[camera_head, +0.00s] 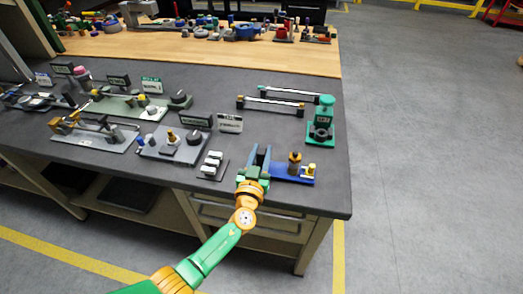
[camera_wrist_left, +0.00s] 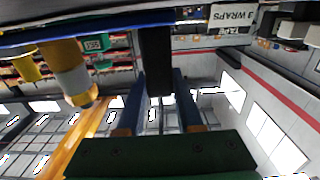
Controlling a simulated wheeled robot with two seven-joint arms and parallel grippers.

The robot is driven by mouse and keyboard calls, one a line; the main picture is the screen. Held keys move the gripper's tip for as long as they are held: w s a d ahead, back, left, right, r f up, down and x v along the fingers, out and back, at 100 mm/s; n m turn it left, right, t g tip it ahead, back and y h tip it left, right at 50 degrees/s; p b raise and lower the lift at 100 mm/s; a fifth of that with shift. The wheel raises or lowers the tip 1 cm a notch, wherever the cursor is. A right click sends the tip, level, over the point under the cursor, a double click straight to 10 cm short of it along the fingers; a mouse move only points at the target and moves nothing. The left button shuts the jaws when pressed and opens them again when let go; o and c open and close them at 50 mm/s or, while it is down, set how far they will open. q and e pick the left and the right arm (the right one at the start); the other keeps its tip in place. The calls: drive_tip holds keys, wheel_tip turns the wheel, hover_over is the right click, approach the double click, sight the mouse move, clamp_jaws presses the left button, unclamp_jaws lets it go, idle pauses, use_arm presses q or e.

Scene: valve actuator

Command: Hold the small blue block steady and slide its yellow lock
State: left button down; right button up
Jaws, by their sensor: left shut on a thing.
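The small blue block (camera_head: 292,179) lies flat near the front right of the dark bench top. A brass-coloured knob (camera_head: 295,160) and the yellow lock (camera_head: 311,169) stand on it. My left gripper (camera_head: 261,154) is at the block's left end, shut on a dark upright post (camera_wrist_left: 156,60). In the left wrist view, the blue underside edge (camera_wrist_left: 100,28) runs along the top, with the brass knob (camera_wrist_left: 68,72) and yellow lock (camera_wrist_left: 24,68) to the left of the fingers. The post is mostly hidden by my gripper in the head view. My right gripper is not in view.
A small plate with white switches (camera_head: 212,165) sits just left of my gripper. A green device (camera_head: 321,122) and rail handles (camera_head: 271,105) stand behind the block. Several other fixtures fill the left. The bench's front edge (camera_head: 300,208) is close, and bare bench lies right of the block.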

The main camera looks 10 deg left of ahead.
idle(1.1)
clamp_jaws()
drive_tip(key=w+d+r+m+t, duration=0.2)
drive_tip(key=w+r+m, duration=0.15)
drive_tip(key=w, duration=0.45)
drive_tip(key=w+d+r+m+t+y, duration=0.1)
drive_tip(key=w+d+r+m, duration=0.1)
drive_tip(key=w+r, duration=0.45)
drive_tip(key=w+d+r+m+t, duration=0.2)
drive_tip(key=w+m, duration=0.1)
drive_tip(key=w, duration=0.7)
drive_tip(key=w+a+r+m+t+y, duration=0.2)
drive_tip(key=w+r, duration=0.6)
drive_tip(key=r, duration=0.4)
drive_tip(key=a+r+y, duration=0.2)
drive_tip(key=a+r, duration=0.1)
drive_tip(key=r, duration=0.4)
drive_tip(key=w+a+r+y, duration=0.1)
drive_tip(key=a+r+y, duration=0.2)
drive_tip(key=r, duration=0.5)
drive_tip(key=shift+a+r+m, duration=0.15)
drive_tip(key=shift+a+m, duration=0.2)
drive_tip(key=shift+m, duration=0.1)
